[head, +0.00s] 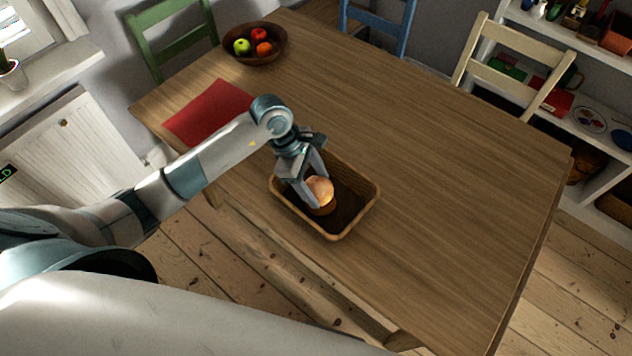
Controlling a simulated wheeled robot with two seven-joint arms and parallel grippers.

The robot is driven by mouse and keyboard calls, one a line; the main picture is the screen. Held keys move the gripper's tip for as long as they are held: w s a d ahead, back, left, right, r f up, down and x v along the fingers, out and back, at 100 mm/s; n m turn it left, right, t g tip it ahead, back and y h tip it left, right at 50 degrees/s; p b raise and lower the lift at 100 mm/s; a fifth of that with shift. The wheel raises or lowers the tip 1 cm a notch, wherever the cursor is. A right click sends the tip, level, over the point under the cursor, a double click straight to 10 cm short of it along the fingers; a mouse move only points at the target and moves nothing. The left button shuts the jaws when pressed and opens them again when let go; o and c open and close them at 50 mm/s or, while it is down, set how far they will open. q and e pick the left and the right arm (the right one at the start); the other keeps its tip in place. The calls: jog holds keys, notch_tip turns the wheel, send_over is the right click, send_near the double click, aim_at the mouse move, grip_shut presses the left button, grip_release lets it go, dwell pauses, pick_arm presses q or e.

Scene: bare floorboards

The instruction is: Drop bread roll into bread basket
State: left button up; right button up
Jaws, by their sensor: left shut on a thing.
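The bread roll (320,190) is a small round golden-brown roll. My left gripper (317,195) is shut on it, with a finger on each side. The bread basket (357,220) is a rectangular wicker basket with a dark inside, standing near the front edge of the wooden table. The gripper and roll are over the basket's opening, within its rim as seen from above. I cannot tell whether the roll touches the basket floor. My right gripper is not in view.
A brown bowl (279,54) with apples and an orange fruit stands at the table's far left corner. A red placemat (208,110) lies at the left edge. Green, blue and cream chairs stand behind the table. The table's right half is clear.

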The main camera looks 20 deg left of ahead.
pick_arm(q)
jog(key=o, duration=1.1)
jog(key=shift+r, duration=0.1)
jog(key=shift+a+r+b, duration=0.25)
jog(key=shift+r+b, duration=0.05)
jog(key=shift+r, duration=0.2)
jog(key=b+v, duration=0.4)
jog(key=v, duration=1.2)
jog(key=shift+s, duration=0.15)
